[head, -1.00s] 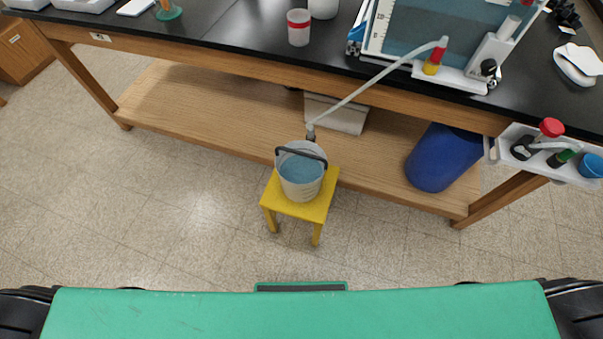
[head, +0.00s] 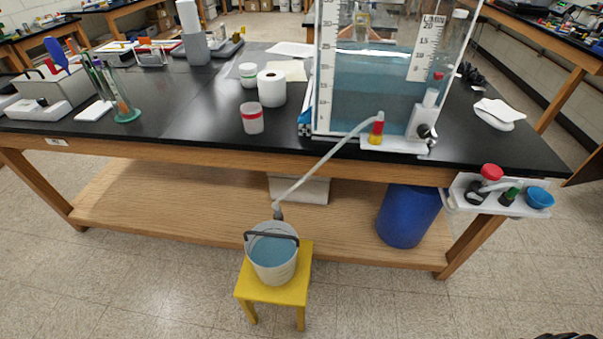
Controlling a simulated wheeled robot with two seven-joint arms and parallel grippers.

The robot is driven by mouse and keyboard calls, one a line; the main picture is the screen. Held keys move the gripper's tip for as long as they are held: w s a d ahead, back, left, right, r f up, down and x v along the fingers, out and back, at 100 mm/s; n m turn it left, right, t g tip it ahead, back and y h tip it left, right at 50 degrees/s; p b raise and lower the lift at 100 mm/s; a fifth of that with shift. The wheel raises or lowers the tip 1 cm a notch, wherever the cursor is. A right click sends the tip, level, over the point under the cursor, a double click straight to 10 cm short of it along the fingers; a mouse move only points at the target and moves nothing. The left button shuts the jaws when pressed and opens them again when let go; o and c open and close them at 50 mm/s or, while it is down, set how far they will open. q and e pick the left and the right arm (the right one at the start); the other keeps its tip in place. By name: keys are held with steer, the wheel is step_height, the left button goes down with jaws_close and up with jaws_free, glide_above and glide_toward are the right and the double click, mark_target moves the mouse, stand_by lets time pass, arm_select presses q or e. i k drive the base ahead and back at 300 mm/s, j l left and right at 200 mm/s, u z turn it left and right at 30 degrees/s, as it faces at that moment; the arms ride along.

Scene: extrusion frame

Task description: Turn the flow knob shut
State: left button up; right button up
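A clear tank (head: 345,95) of blue water stands on the black bench. A white block (head: 418,120) at its front right carries a black round knob (head: 426,131), which looks like the flow knob; its turn position is too small to tell. A red and yellow fitting (head: 376,130) sits left of it. A pale hose (head: 325,158) runs from that fitting down to a bucket (head: 272,258) holding blue water. Neither of my grippers is in view; only a dark bit, probably of my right arm, shows at the bottom right edge.
The bucket stands on a yellow stool (head: 290,290) before the bench (head: 190,130). A blue drum (head: 408,215) is on the lower shelf. A white side tray (head: 465,198) with small items juts from the bench's right end.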

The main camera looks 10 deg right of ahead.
mark_target(423, 131)
steer(key=z, duration=1.25)
